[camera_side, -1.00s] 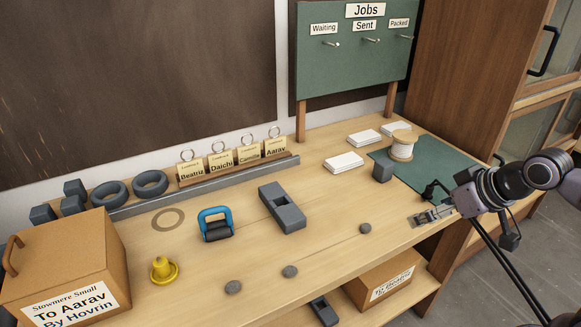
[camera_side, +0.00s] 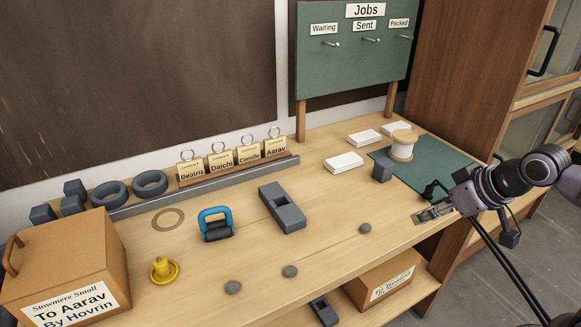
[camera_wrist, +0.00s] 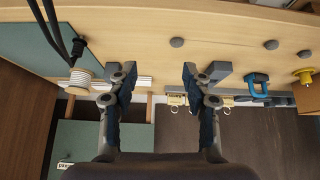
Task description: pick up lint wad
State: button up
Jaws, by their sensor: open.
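Three small grey rounded lumps, which look like lint wads, lie apart near the bench's front edge: a left lump (camera_side: 233,287), a middle lump (camera_side: 290,271) and a right lump (camera_side: 365,228). In the wrist view they show along the top as the nearest lump (camera_wrist: 177,42), another lump (camera_wrist: 271,44) and the farthest lump (camera_wrist: 304,54). My gripper (camera_side: 432,212) is at the bench's right end, right of all three lumps. Its fingers (camera_wrist: 160,75) are spread wide with nothing between them.
A grey block with a slot (camera_side: 283,208), a blue-handled tool (camera_side: 215,224) and a yellow piece (camera_side: 163,270) stand behind the lumps. A cardboard box (camera_side: 65,262) stands at left.

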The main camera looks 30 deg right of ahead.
jog(key=n, duration=0.1)
jog(key=n+g+h, duration=0.1)
jog(key=n+g, duration=0.6)
jog(key=n, duration=1)
send_over(366, 226)
notch_tip(366, 226, down, 6)
jog(key=shift+w+f, duration=0.1)
jog(key=shift+f, duration=2.9)
jog(key=shift+c, duration=0.3)
jog(key=shift+a, duration=0.1)
jog(key=c, duration=0.7)
